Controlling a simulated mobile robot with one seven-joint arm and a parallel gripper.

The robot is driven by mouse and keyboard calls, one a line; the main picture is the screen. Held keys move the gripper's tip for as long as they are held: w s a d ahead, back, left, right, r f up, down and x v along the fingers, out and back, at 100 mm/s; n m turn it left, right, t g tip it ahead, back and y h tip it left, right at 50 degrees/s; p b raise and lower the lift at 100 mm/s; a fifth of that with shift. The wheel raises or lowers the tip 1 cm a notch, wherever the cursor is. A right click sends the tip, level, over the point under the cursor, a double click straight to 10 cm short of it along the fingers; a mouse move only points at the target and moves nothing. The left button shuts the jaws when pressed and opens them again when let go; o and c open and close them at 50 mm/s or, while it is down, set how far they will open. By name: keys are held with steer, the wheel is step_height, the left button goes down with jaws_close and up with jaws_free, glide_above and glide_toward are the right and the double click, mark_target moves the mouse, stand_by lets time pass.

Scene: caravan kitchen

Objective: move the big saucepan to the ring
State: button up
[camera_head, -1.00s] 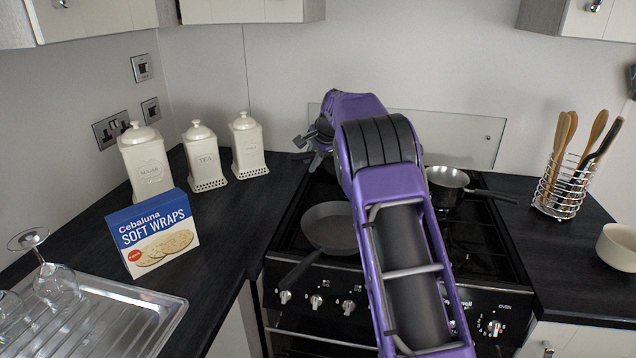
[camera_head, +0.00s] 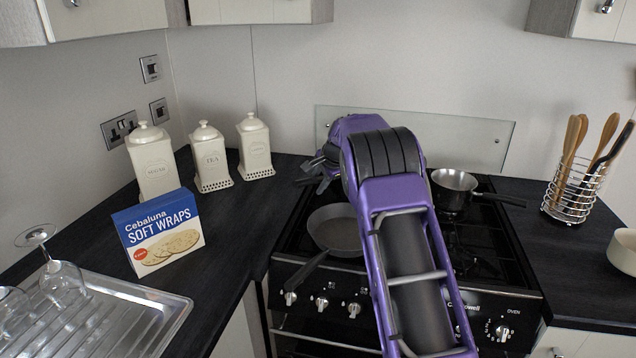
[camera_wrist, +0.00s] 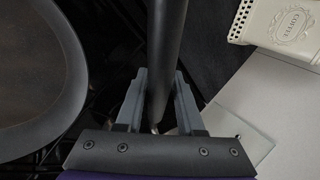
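My gripper (camera_wrist: 160,100) has its two grey fingers on either side of a dark handle (camera_wrist: 168,40), with no clear gap at the tips. I take this as the big saucepan's handle; its dark end (camera_head: 306,182) also shows left of my gripper in the head view (camera_head: 321,172), over the back left of the hob.
A frying pan (camera_head: 336,228) sits front left on the black hob (camera_head: 490,250). A small steel saucepan (camera_head: 453,190) sits back right. Cream canisters (camera_head: 211,158) and a wraps box (camera_head: 160,235) stand left. A utensil rack (camera_head: 570,195) stands right. A glass splashback (camera_head: 470,140) is behind.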

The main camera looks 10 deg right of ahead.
steer(key=shift+o, duration=1.1)
steer(key=shift+s+r, duration=0.1)
steer(key=shift+r, duration=0.45)
steer(key=v, duration=1.1)
steer(key=shift+s+d+r, duration=0.1)
steer(key=shift+r, duration=0.05)
